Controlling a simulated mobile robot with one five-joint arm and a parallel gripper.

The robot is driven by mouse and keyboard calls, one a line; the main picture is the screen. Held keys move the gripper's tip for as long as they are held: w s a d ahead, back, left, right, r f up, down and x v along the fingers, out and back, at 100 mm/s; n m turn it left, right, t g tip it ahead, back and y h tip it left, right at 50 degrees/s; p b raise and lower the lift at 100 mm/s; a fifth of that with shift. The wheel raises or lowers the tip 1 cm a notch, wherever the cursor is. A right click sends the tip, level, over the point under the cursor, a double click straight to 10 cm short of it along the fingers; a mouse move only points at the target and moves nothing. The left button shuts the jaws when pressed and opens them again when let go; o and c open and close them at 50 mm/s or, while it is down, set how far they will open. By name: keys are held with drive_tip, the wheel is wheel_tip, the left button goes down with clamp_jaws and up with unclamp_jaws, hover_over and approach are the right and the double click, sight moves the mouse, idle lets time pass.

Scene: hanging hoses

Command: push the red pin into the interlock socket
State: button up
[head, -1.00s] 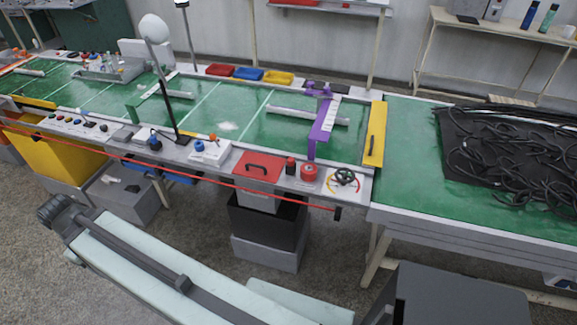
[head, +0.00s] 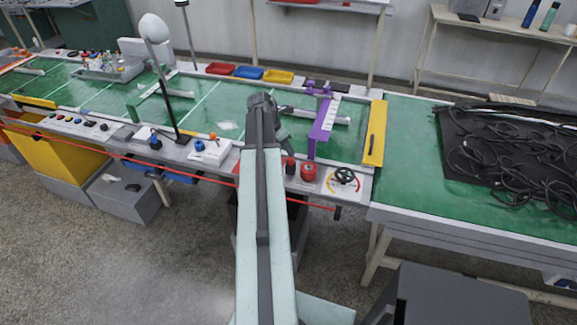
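My arm reaches forward across the front of the bench, and its dark end with my gripper (head: 284,138) is over the green bench top. The fingers are small and partly behind the arm, so I cannot tell whether they are open or shut. Just right of the arm, a small dark red cylinder (head: 290,168) stands on the bench's front ledge; I cannot tell whether it is the red pin. A round red knob (head: 308,171) is beside it. I cannot make out the interlock socket. The red panel with a black handle is mostly hidden behind my arm.
A purple bracket (head: 321,128) stands behind. A white box with blue and orange knobs (head: 210,150) is left of my arm. A red cord (head: 180,165) runs along the bench front. Black hoses (head: 500,150) lie at right.

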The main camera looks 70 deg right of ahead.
sight(290, 159)
drive_tip(key=b+x, duration=0.4)
drive_tip(key=x, duration=0.1)
drive_tip(key=b+x, duration=0.2)
drive_tip(key=shift+a+f+b, duration=0.3)
drive_tip(key=shift+f+b, duration=0.05)
drive_tip(key=shift+f, duration=0.15)
drive_tip(key=shift+r, duration=0.15)
clamp_jaws()
